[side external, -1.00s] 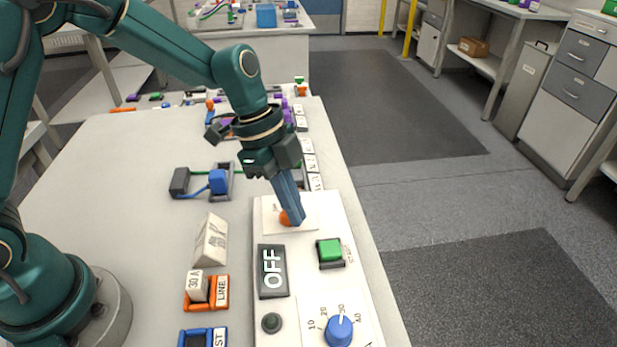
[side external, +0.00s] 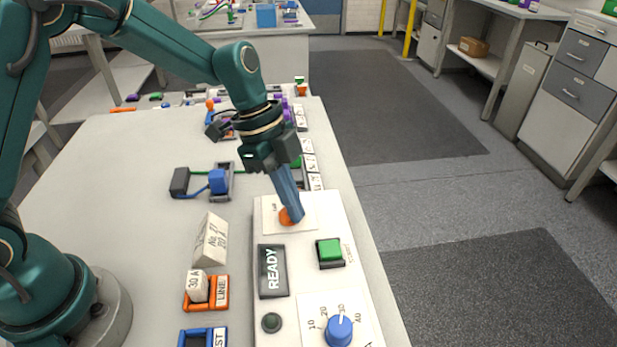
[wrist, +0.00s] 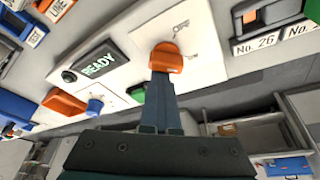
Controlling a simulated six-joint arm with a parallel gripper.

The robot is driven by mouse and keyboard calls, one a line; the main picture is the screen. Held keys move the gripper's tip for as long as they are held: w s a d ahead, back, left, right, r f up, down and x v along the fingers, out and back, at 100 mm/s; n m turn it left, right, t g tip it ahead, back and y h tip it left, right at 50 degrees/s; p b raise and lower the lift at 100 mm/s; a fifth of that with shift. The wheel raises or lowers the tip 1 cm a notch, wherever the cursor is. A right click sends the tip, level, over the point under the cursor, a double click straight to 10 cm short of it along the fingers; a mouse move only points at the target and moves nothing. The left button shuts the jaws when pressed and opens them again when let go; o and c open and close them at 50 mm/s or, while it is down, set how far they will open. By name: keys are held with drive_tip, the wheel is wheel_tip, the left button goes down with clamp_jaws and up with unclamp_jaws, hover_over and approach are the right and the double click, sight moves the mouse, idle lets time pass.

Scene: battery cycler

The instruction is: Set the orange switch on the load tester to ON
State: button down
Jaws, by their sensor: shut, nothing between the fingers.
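The load tester (side external: 324,261) is a white panel near the table's right edge. Its orange switch (side external: 286,217) is at the far end of the panel, partly hidden by my fingers; it also shows in the wrist view (wrist: 166,58). The tester's display (side external: 272,271) reads READY. My gripper (side external: 294,218) is shut and empty, pointing down with its fingertips at the orange switch. In the wrist view the fingertips (wrist: 159,76) appear to touch the switch or sit right beside it.
On the panel are a green button (side external: 330,251), a blue dial (side external: 339,330) and a dark round knob (side external: 271,322). To the left stand a white wedge-shaped label block (side external: 211,241) and an orange LINE holder (side external: 207,295). The table's left middle is clear.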

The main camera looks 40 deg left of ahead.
drive_tip(key=shift+w+a, duration=0.35)
drive_tip(key=shift+a, duration=0.15)
drive_tip(key=d, duration=0.2)
drive_tip(key=d+r, duration=0.1)
drive_tip(key=d, duration=0.1)
drive_tip(key=shift+d, duration=0.35)
drive_tip(key=v, duration=0.9)
drive_tip(key=shift+s, duration=0.2)
drive_tip(key=s+a+r+n+t+y, duration=0.1)
drive_tip(key=s+a+r+n+t, duration=0.35)
drive_tip(key=s+r, duration=0.25)
drive_tip(key=s+a+f+n+y, duration=0.3)
drive_tip(key=s+a+f+n, duration=0.2)
drive_tip(key=s+n, duration=0.3)
drive_tip(key=f+n, duration=0.1)
drive_tip(key=n, duration=0.2)
drive_tip(key=shift+a+t, duration=0.35)
drive_tip(key=shift+a, duration=0.05)
